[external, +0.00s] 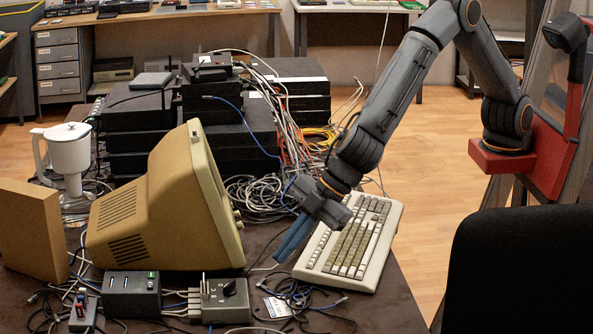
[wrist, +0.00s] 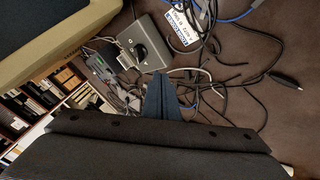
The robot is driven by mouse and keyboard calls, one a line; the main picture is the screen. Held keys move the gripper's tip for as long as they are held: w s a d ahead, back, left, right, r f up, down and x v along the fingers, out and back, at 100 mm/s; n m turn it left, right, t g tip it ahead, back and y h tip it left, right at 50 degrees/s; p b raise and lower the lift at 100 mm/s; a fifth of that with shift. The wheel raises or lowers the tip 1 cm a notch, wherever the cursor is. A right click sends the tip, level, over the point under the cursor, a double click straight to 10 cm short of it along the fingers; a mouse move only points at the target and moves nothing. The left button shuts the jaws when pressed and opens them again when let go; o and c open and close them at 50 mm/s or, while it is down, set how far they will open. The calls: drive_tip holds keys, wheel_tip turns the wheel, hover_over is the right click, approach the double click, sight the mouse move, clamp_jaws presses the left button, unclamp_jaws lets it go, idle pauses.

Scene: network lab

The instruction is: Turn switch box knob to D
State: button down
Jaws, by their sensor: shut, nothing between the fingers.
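The switch box (external: 222,303) is a small grey box on the dark table in front of the monitor, with cables at its left side. Its dark round knob (external: 230,287) is on the top face; its pointer position is too small to read. In the wrist view the switch box (wrist: 145,44) is above the fingers, with the knob (wrist: 140,53) near its middle. My gripper (external: 281,255) is shut and empty, with blue fingers pointing down and left, above the table and right of the box. It shows in the wrist view (wrist: 160,80), apart from the knob.
A beige monitor (external: 165,205) stands behind the switch box. A keyboard (external: 350,245) lies under my arm. A black box (external: 131,295) is left of the switch box. Loose cables and a white label (external: 277,307) lie to its right. Stacked black equipment (external: 235,115) stands behind.

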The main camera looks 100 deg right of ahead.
sight(225, 292)
drive_tip(key=p+x, duration=0.2)
drive_tip(key=x, duration=0.8)
drive_tip(key=shift+a, duration=0.1)
drive_tip(key=shift+w+d+p, duration=0.55)
drive_tip(key=shift+w+p, duration=0.05)
drive_tip(key=shift+w, duration=0.25)
drive_tip(key=shift+w+d+p, duration=0.5)
drive_tip(key=shift+w+p, duration=0.05)
drive_tip(key=shift+w, duration=0.3)
